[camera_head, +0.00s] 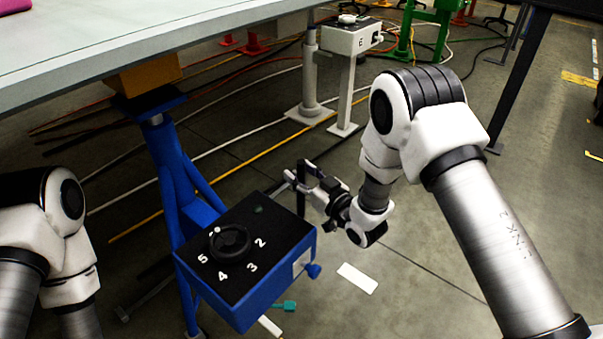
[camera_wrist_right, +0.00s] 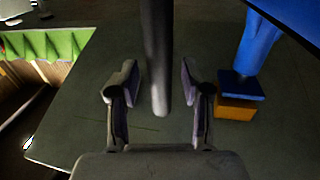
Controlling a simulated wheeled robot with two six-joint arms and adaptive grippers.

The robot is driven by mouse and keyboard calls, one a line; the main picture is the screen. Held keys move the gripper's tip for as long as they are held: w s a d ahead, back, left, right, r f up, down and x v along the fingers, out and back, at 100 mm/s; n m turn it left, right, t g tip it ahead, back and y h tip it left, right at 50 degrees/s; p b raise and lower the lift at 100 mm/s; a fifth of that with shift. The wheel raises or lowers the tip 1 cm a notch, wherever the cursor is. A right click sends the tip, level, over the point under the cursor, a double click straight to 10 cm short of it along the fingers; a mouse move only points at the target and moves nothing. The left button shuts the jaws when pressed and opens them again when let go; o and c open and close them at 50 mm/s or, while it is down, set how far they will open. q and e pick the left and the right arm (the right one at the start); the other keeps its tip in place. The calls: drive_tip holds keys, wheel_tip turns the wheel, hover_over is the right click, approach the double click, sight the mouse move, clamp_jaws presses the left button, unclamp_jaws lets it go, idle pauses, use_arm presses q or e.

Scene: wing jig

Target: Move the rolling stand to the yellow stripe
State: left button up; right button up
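A blue box with a black top, a dial and numbers (camera_head: 246,257) stands in the lower middle of the head view. It appears to be the rolling stand, though its base is largely hidden. My right gripper (camera_head: 303,186) is just behind the box's far right corner, beside a dark upright bar. In the right wrist view my right gripper (camera_wrist_right: 160,105) is open, with a dark post (camera_wrist_right: 158,60) between its fingers and gaps on both sides. Yellow floor markings (camera_head: 580,79) show at the far right. My left arm is at the left edge; its gripper is out of view.
A blue support with splayed legs (camera_head: 170,165) stands close behind the box, under a large pale panel (camera_head: 130,40). A white box on a post (camera_head: 348,42) stands further back. Cables cross the floor at left.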

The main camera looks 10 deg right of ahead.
drive_tip(key=v, duration=1.2)
